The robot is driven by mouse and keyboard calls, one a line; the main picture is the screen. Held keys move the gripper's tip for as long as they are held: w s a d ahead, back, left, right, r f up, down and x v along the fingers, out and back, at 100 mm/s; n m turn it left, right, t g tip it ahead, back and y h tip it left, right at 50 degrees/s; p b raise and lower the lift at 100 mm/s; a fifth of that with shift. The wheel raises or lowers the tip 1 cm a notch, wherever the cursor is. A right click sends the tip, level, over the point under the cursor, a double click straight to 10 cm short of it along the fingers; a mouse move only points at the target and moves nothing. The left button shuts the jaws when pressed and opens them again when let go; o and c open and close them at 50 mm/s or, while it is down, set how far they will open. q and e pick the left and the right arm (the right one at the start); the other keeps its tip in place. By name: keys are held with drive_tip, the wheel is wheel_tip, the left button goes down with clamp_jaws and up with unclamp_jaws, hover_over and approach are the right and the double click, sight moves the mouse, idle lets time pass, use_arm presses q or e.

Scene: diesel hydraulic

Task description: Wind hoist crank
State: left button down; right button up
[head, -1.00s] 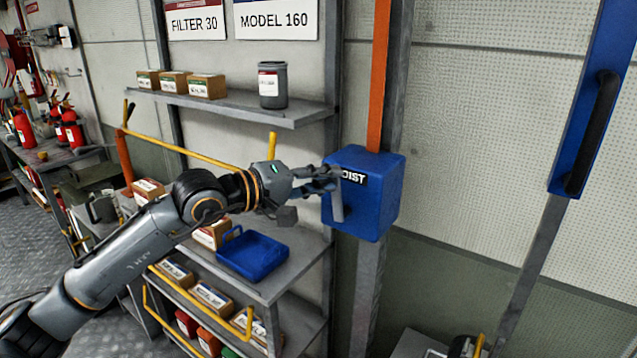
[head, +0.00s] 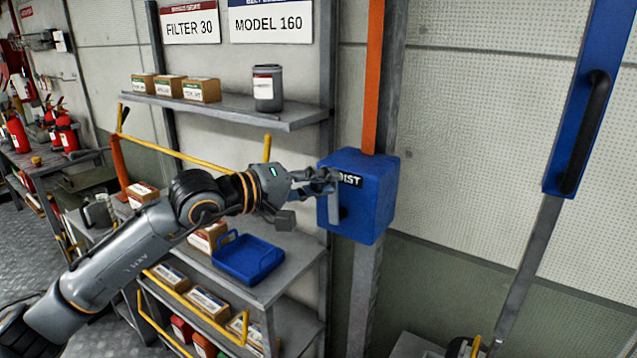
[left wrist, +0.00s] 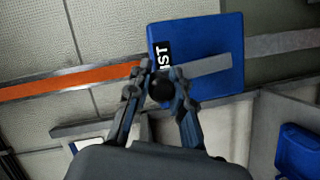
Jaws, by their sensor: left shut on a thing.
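The hoist box (head: 375,205) is a blue box on a grey post, with a black label on its front that is partly covered. A flat grey crank arm (head: 333,214) hangs down across its front face. It also shows in the left wrist view (left wrist: 212,65). My left gripper (head: 328,180) is at the upper end of the crank arm, in front of the box. In the left wrist view its fingers (left wrist: 160,90) are closed around the round black crank knob (left wrist: 161,89). The fingers hide the knob in the head view. My right gripper is not in view.
A shelf unit (head: 290,120) with boxes and a grey can (head: 267,88) stands left of the hoist box. A blue tray (head: 248,258) sits on a lower shelf below my left arm. A blue panel with a black handle (head: 585,130) is at the right.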

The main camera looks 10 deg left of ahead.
use_arm(q)
drive_tip(key=shift+s+d+f, duration=0.2)
drive_tip(key=shift+d, duration=0.2)
drive_tip(key=c, duration=1.5)
unclamp_jaws()
drive_tip(key=o, duration=0.3)
drive_tip(key=shift+d, duration=0.2)
drive_tip(key=shift+o, duration=0.2)
drive_tip(key=shift+d+r, duration=0.15)
drive_tip(key=shift+r, duration=0.05)
drive_tip(key=shift+a, duration=0.4)
drive_tip(key=shift+s+a, duration=0.2)
drive_tip(key=shift+a, duration=0.1)
drive_tip(key=v, duration=1.1)
drive_tip(key=shift+d, duration=0.25)
drive_tip(key=shift+s+r, duration=0.1)
drive_tip(key=shift+s, duration=0.05)
